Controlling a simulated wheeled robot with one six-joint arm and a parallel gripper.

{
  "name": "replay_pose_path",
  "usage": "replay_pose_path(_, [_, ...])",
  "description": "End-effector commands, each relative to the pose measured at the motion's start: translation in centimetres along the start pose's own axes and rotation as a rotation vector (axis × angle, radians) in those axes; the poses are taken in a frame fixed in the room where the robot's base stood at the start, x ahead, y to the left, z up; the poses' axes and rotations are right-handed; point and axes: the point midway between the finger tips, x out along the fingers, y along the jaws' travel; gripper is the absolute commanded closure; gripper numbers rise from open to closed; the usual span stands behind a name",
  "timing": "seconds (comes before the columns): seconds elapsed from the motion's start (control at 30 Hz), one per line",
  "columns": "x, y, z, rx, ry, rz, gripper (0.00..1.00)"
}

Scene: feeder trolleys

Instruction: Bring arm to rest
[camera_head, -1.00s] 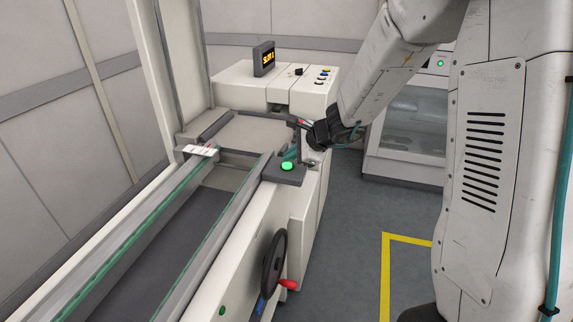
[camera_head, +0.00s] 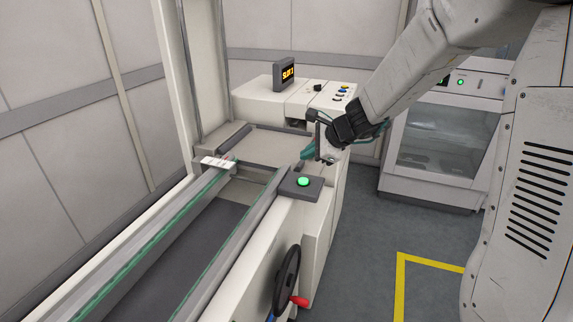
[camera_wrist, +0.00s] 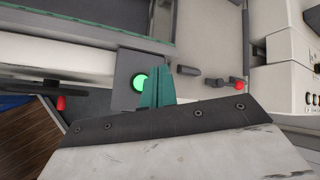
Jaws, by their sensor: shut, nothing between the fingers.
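My gripper (camera_head: 306,156) is at the end of my arm, which reaches in from the upper right in the head view. Its teal fingers are together with nothing between them. They are above and just behind the glowing green button (camera_head: 303,182) on its dark plate, at the near right corner of the machine. In the wrist view my gripper (camera_wrist: 158,88) shows as teal fingers beside the green button (camera_wrist: 140,83). A gap between fingers and button is hard to judge.
A conveyor with rails (camera_head: 215,229) runs at the left. A handwheel with a red knob (camera_head: 298,301) is on the machine's front. A display (camera_head: 284,74) stands behind. A white windowed cabinet (camera_head: 440,135) is at the right. Grey floor with a yellow line (camera_head: 401,285) is clear.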

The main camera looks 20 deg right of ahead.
Motion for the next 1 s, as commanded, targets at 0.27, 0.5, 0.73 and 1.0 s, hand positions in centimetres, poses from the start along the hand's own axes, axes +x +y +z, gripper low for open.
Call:
replay_pose_path(0.27, [-0.2,3.6,0.9,-0.202,-0.065,0.126,1.0])
replay_pose_path(0.5, [-7.0,11.8,3.9,-0.707,-0.181,0.384,1.0])
replay_pose_path(0.73, [-16.2,19.3,4.2,-1.179,-0.215,0.64,1.0])
replay_pose_path(1.0, [-25.3,24.7,1.9,-1.561,-0.104,0.863,1.0])
